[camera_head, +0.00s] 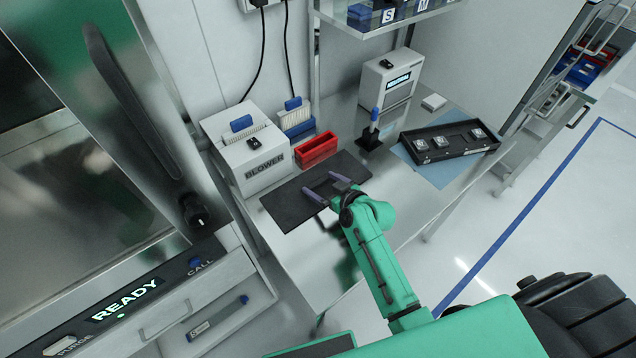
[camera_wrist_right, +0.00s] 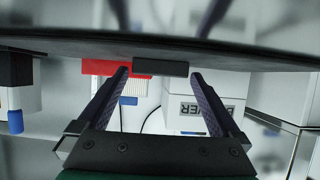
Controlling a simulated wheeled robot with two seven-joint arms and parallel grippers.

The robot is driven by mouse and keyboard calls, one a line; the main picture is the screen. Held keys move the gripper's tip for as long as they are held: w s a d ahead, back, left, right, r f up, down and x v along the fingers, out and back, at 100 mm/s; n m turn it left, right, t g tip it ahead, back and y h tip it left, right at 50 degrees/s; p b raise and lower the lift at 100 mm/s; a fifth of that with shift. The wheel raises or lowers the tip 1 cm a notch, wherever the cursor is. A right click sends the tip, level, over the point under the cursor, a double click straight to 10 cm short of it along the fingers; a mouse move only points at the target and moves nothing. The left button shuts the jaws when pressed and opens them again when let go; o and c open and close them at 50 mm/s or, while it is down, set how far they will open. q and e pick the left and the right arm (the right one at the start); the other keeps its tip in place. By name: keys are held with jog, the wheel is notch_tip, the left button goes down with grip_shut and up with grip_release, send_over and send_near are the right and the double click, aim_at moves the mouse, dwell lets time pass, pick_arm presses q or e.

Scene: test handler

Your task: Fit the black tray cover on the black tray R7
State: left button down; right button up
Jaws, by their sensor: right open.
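The black tray cover (camera_head: 284,207) lies flat on the metal bench, a plain dark plate left of the tray. A short black grip block (camera_wrist_right: 160,69) stands out from the plate in the right wrist view. My right gripper (camera_head: 316,188) is over the cover, open; its two purple fingers point toward the block. In the wrist view the right gripper (camera_wrist_right: 160,80) has its fingertips on either side of the block, with gaps showing. The black tray (camera_head: 437,156) sits on a blue mat, holding three square pale parts; I cannot read an R7 mark. My left gripper is not in view.
A white blower box (camera_head: 262,172) and a red bin (camera_head: 316,150) stand just behind the cover. A small black stand with a blue-topped tool (camera_head: 374,128) stands between cover and tray. A white display box (camera_head: 385,85) is behind; a shelf (camera_head: 392,21) overhangs.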

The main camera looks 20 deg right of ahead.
jog(key=shift+w+a+f, duration=0.1)
jog(key=shift+w+f, duration=0.15)
jog(key=shift+w, duration=0.1)
jog(key=c, duration=1.2)
